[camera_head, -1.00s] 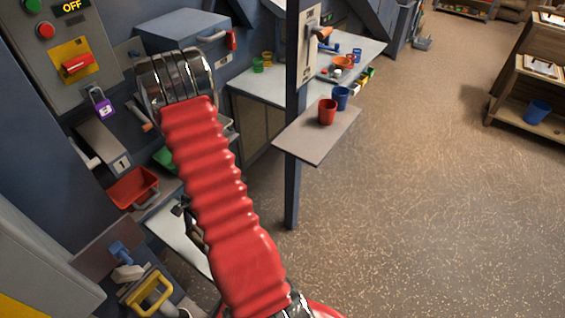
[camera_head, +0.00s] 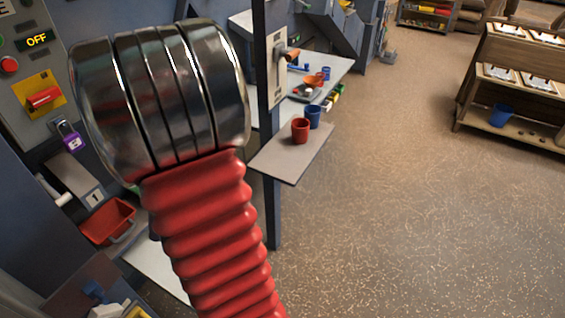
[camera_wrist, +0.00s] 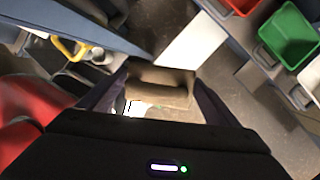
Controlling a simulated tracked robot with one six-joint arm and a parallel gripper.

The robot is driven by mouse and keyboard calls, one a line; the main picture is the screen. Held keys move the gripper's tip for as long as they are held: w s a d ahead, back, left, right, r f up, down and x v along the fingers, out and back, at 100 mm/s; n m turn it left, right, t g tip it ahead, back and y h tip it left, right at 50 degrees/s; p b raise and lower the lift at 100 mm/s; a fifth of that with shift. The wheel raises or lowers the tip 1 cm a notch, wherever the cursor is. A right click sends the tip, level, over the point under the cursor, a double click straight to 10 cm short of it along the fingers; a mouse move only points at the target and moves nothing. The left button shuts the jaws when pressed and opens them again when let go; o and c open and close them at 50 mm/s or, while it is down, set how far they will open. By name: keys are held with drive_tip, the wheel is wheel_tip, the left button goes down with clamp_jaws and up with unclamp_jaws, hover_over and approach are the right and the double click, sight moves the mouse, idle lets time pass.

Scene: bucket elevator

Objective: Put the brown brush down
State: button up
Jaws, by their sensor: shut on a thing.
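The brown brush (camera_wrist: 162,82) shows in the wrist view as a brown block between the two dark fingers of my gripper (camera_wrist: 158,92). My gripper is shut on it. The brush appears held above the floor and work area, and I see no surface touching it. In the head view my red arm and its metal joint hide the gripper and the brush.
A red bin (camera_head: 108,221) sits left of my arm in the head view. The wrist view shows a green bin (camera_wrist: 289,36) at right and a yellow handle (camera_wrist: 67,48) at left. A small shelf (camera_head: 290,160) holds red and blue cups. Open floor (camera_head: 400,220) lies right.

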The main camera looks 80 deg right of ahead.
drive_tip(key=s+r+m, duration=0.1)
drive_tip(key=r, duration=0.1)
drive_tip(key=s+a+r+m, duration=0.1)
drive_tip(key=r, duration=0.2)
drive_tip(key=s+r+m, duration=0.1)
drive_tip(key=r, duration=0.2)
drive_tip(key=shift+s+a+m+t, duration=0.2)
drive_tip(key=shift+m+t, duration=0.1)
drive_tip(key=shift+t, duration=0.1)
drive_tip(key=shift+s+a+r, duration=0.1)
drive_tip(key=shift+s+r, duration=0.1)
drive_tip(key=shift+r, duration=0.15)
drive_tip(key=shift+c, duration=0.2)
